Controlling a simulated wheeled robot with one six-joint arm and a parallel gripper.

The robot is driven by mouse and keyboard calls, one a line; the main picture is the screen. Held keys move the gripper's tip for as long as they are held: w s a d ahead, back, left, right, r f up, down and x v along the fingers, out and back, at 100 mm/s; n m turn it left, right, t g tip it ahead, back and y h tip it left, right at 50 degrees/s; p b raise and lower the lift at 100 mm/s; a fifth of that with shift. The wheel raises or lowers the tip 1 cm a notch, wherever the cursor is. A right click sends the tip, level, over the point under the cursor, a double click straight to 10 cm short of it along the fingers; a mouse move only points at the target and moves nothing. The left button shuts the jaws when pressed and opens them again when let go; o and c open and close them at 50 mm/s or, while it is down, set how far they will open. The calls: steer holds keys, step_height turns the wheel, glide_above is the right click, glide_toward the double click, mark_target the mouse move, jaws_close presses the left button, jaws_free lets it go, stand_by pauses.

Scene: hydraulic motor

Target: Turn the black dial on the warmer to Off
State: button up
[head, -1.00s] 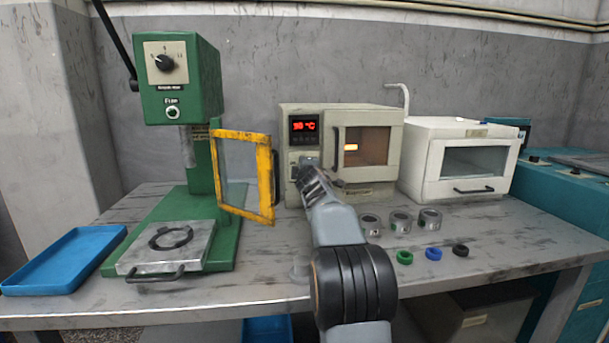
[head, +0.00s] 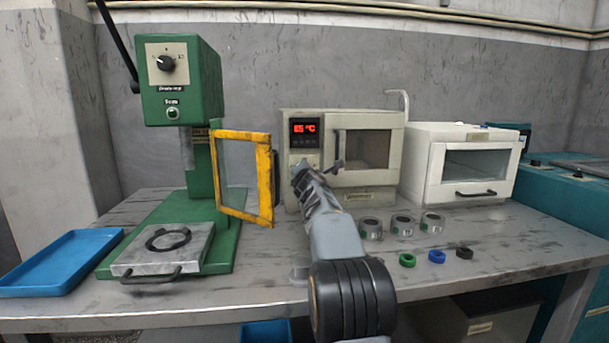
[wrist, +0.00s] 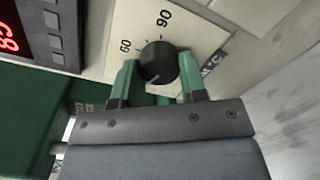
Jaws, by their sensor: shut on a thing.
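The warmer (head: 371,191) is a beige box on the bench with a red lit display (head: 304,127) and a closed windowed door. Its black dial (wrist: 158,61) shows in the wrist view on a pale plate marked 60 and 90. A small light mark shows on the lower part of the dial's face. My gripper (wrist: 159,76) has its green fingers on either side of the dial and is shut on it. In the head view my gripper (head: 300,172) is at the warmer's lower left front and hides the dial. The Off mark cannot be made out.
A green press (head: 184,80) with a yellow-framed guard (head: 247,217) stands left of the warmer. A white oven (head: 436,185) stands right. Metal rings (head: 402,225) and small coloured rings (head: 437,256) lie at front right. A blue tray (head: 60,264) is at far left.

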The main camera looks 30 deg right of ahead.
steer(key=shift+n, duration=0.3)
steer(key=o, duration=0.9)
steer(key=b+v, duration=0.3)
steer(key=v, duration=1)
steer(key=shift+s+a, duration=0.3)
steer(key=shift+a, duration=0.1)
